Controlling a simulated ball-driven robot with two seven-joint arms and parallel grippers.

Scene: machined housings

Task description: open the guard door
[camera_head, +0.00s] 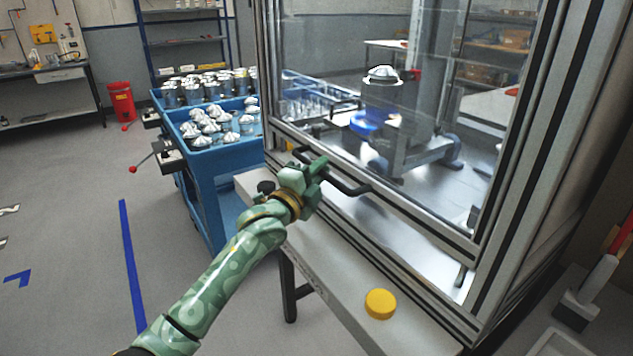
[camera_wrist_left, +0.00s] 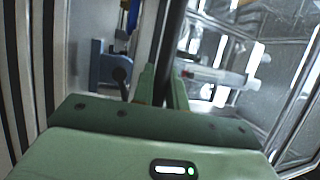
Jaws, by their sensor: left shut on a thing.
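The guard door (camera_head: 385,190) is a clear panel in a grey metal frame on the front of the machine enclosure. A gap with a bright metal floor shows below its lower rail. A black bar handle (camera_head: 349,188) is fixed along that rail. My left gripper (camera_head: 316,170), green, is shut on the handle near its middle. In the left wrist view the dark handle bar (camera_wrist_left: 174,45) runs up between the two fingers of the gripper (camera_wrist_left: 163,85). The fingers hide part of the bar. My right gripper is not in view.
A grey ledge (camera_head: 335,280) with a yellow round button (camera_head: 380,303) runs below the door. A blue cart (camera_head: 205,165) with several metal parts stands left of the enclosure. Inside, a machined part (camera_head: 383,75) sits on a fixture. The floor at left is open.

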